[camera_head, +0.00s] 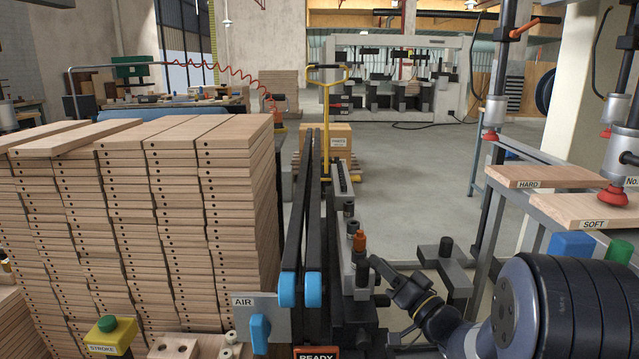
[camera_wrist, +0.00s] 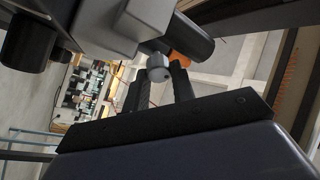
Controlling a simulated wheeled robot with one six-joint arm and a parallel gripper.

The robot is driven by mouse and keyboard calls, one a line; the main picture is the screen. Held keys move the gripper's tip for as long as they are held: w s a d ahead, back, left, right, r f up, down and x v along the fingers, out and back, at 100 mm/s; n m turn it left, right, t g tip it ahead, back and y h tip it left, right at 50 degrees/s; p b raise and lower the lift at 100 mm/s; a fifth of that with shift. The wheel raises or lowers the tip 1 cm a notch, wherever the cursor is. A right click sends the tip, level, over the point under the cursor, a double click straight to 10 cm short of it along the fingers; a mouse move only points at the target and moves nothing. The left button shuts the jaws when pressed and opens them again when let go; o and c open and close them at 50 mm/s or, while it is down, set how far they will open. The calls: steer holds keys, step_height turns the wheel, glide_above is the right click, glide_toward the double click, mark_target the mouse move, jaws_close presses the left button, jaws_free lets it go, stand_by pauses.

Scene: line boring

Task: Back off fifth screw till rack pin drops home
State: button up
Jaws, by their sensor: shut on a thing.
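My gripper (camera_head: 376,264) reaches in from the right to the near end of the line of heads beside the black rails. In the wrist view its two dark fingers (camera_wrist: 158,88) are shut about a small grey round piece with a hole in its face (camera_wrist: 158,69); I cannot tell whether this is the fifth screw. An orange-capped cylinder (camera_head: 360,241) stands just left of the fingertips, and its orange part (camera_wrist: 180,60) shows behind the grey piece. Dark-topped cylinders (camera_head: 352,228) stand behind it along a grey rail (camera_head: 343,180). The rack pin cannot be made out.
Stacked drilled boards (camera_head: 150,220) fill the left. An AIR panel with a blue handle (camera_head: 260,325) and a green STROKE button (camera_head: 107,324) are in front. HARD (camera_head: 540,176) and SOFT (camera_head: 590,208) boards stand right under red-tipped posts. A grey block with a black post (camera_head: 445,262) is close by.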

steer(key=shift+f+n+y+b, duration=0.2)
steer(key=shift+n+y+b, duration=0.3)
steer(key=shift+n+b, duration=0.75)
steer(key=shift+r+n, duration=0.1)
steer(key=shift+n, duration=0.25)
steer(key=n+y+b, duration=0.1)
steer(key=n+b, duration=0.1)
steer(key=n+g+b, duration=0.1)
steer(key=n+b, duration=0.1)
steer(key=shift+n+y, duration=0.3)
steer(key=shift+y, duration=0.1)
